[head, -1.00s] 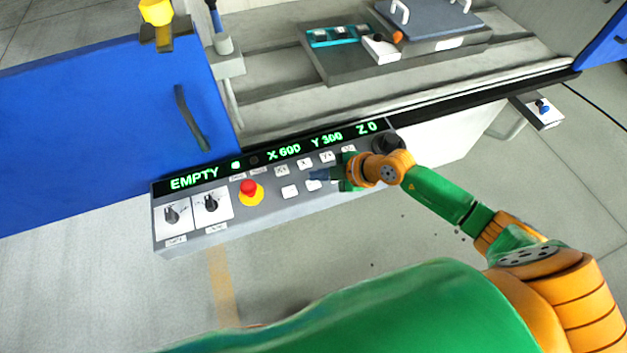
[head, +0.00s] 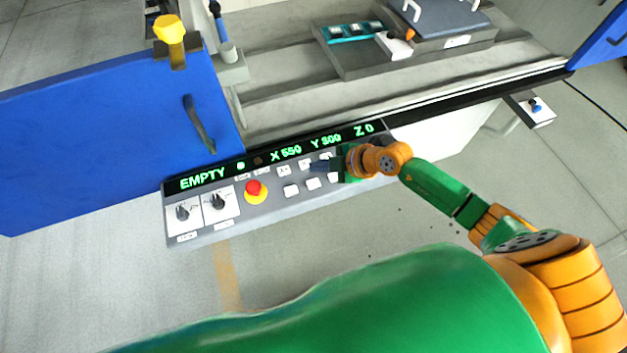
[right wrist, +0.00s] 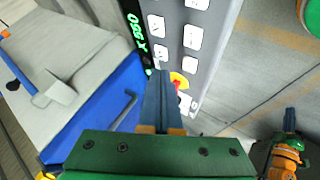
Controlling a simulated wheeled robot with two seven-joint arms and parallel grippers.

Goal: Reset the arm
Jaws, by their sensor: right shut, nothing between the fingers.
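My right gripper (head: 318,167) is shut and empty, its blue fingers over the upper row of white keys on the control panel (head: 240,222). Whether the tips touch a key I cannot tell. The right wrist view shows the shut fingers (right wrist: 160,90) pointing at the panel (right wrist: 208,60). The green display (head: 275,158) reads EMPTY, X 550, Y 300, Z 0. A red stop button (head: 254,188) on a yellow base and two black rotary knobs sit left of the keys. What seems to be my left gripper (right wrist: 289,122) shows small in the right wrist view; its jaws are unclear.
A blue door (head: 100,140) with a dark handle stands at the left. Behind the panel lies the machine bed, with a grey block (head: 450,25) and a teal rack (head: 350,34). A small switch box (head: 530,109) juts out at the right. Floor before the panel looks clear.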

